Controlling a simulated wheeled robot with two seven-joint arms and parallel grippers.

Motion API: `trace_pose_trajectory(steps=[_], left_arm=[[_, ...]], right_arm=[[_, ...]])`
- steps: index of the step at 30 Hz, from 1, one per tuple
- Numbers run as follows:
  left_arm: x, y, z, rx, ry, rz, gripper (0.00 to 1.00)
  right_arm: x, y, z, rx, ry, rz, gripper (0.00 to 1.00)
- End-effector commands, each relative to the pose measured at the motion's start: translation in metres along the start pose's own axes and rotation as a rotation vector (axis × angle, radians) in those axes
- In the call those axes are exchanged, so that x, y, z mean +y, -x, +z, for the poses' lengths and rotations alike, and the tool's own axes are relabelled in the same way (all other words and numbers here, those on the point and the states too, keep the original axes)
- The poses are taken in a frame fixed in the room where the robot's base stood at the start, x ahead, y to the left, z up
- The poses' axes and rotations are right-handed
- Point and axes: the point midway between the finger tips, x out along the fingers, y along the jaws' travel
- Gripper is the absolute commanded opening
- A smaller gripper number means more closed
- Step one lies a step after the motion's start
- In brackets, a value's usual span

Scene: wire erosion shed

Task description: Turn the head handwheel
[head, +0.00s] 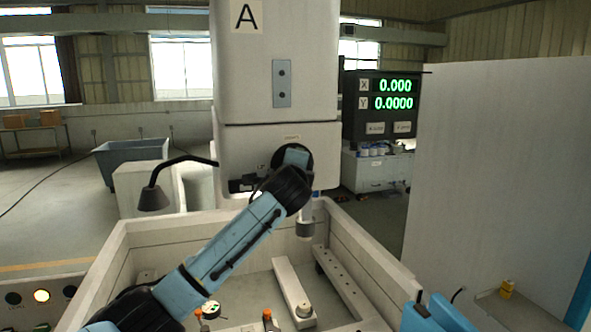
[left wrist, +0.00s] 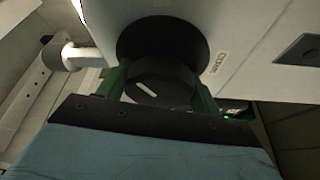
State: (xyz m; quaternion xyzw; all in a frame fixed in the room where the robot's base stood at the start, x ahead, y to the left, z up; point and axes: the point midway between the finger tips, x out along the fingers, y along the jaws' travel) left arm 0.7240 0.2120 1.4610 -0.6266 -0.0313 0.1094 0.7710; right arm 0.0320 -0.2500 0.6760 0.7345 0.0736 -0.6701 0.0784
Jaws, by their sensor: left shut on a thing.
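The head handwheel (left wrist: 160,80) is a dark round knob with a pale mark, in front of a black disc on the white machine head (head: 277,75). In the left wrist view my left gripper (left wrist: 160,92) has one green finger on each side of the knob and is shut on it. In the head view my left arm reaches up from the lower left to the head's lower front. There my wrist and gripper hide most of the handwheel. My right gripper is not in view; only blue parts, probably of my right arm, show at the bottom right.
Below the head is an open pale tank (head: 135,228) with rails and small fittings inside. A black lamp (head: 152,198) on a bent arm is left of the head. A tall pale panel (head: 500,170) stands right.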

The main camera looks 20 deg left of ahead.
Motion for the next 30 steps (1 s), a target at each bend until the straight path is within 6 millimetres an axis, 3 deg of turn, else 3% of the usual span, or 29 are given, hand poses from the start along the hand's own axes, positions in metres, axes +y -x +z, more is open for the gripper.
trace_pose_trajectory(steps=[20,21,26,30], left_arm=[[0.0008,-0.0003,0.0003,-0.002,-0.064,0.026,0.42],[0.0008,-0.0003,0.0003,-0.002,-0.064,0.026,0.67],[0.0005,-0.0003,0.0003,-0.002,-0.062,0.025,0.87],[0.0002,-0.0002,0.0003,-0.001,-0.061,0.025,0.87]], right_arm=[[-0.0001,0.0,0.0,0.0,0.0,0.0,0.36],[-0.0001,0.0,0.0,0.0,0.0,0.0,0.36],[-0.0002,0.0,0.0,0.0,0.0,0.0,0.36],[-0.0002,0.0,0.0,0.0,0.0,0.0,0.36]])
